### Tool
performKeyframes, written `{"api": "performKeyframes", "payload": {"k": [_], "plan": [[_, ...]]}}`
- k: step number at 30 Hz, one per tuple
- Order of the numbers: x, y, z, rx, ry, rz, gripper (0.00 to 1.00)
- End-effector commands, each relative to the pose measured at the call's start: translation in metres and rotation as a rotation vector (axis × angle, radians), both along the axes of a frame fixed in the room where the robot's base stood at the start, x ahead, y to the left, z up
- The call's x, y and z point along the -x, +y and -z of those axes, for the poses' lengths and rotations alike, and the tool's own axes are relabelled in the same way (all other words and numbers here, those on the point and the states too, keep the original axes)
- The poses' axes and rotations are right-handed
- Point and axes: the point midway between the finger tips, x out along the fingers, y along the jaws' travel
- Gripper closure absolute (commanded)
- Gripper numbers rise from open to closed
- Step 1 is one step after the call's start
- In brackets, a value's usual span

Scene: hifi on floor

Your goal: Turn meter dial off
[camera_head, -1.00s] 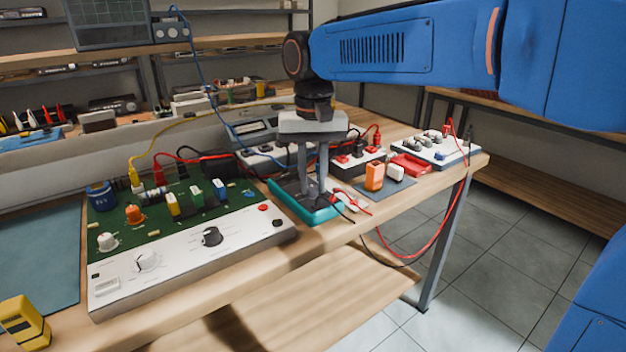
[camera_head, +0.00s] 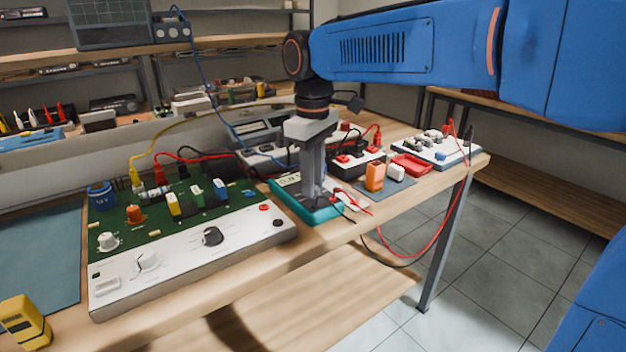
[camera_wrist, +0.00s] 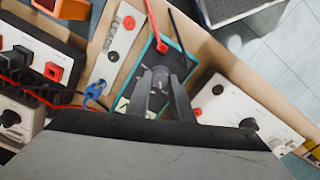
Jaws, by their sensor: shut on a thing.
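The meter is a teal-edged multimeter (camera_head: 283,203) lying flat near the front edge of the wooden bench. In the head view part of its display shows left of my gripper (camera_head: 311,194), which points straight down over it. In the wrist view the meter's teal rim (camera_wrist: 131,72) shows around my fingers. My gripper (camera_wrist: 163,80) is shut on the meter's round grey dial (camera_wrist: 160,71), with a finger on either side of it. The dial's markings are mostly hidden by the fingers.
A green circuit board with a white panel (camera_head: 205,240) stands close on the left. An orange block (camera_head: 375,176) and a red tray (camera_head: 411,164) lie to the right. Red and black leads (camera_head: 352,202) run from the meter over the bench edge.

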Motion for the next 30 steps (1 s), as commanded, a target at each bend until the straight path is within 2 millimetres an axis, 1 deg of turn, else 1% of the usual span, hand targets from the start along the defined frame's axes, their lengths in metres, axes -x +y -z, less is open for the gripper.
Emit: {"api": "performKeyframes", "payload": {"k": [18,24,30], "plan": [[0.0006,0.0003,-0.0008,-0.001,-0.001,-0.581,1.00],[0.0008,0.0003,-0.0008,-0.001,-0.001,-0.745,1.00],[0.0009,0.0002,-0.0008,0.000,-0.002,-0.866,1.00]]}}
